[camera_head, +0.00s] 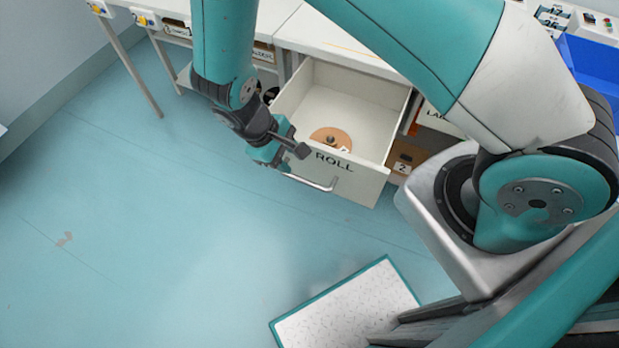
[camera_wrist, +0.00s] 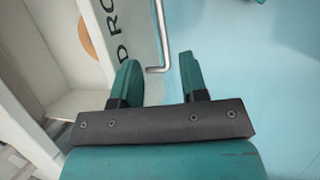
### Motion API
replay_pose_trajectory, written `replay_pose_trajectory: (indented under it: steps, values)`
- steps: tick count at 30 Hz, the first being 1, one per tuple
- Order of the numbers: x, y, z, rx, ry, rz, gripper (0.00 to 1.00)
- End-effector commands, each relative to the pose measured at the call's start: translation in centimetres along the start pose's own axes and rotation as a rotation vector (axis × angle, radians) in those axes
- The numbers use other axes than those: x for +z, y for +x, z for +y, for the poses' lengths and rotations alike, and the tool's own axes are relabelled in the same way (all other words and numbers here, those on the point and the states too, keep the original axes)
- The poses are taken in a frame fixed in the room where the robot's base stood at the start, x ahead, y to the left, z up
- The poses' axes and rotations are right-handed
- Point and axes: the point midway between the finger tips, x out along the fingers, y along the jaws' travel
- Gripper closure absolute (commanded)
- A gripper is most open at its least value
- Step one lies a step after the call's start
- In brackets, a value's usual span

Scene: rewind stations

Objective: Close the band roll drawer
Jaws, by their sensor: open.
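The band roll drawer (camera_head: 352,182) is pulled out from the white bench, with "ROLL" on its front. Its front panel also shows in the wrist view (camera_wrist: 138,38). A silver bar handle (camera_head: 313,184) runs along the front. A tan disc (camera_head: 330,138) with a dark knob lies inside the drawer. My gripper (camera_head: 283,162) is at the left end of the drawer front, by the handle. In the wrist view my gripper (camera_wrist: 158,75) is open, with the bent end of the handle (camera_wrist: 160,62) between its fingers. I cannot tell whether they touch it.
The white bench top (camera_head: 325,40) lies behind the drawer. A brown box (camera_head: 405,160) marked 2 stands right of the drawer. A blue bin (camera_head: 595,70) is at the far right. The teal floor (camera_head: 150,220) in front and left is clear.

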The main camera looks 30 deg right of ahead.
Motion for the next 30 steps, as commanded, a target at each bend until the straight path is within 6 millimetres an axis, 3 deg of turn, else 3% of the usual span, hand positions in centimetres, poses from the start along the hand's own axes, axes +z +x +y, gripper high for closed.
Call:
replay_pose_trajectory:
  steps: [9, 15, 21, 29, 30]
  values:
    - [0.2, 7.3, 0.0, -0.002, -0.001, -0.004, 0.60]
    - [0.1, 10.3, 0.0, -0.002, 0.000, -0.001, 0.60]
    - [0.0, 11.6, 0.0, -0.001, 0.000, 0.002, 0.60]
    - [0.0, 11.6, 0.0, -0.001, 0.000, 0.002, 0.60]
    - [0.0, 11.6, 0.0, -0.001, 0.000, 0.002, 0.69]
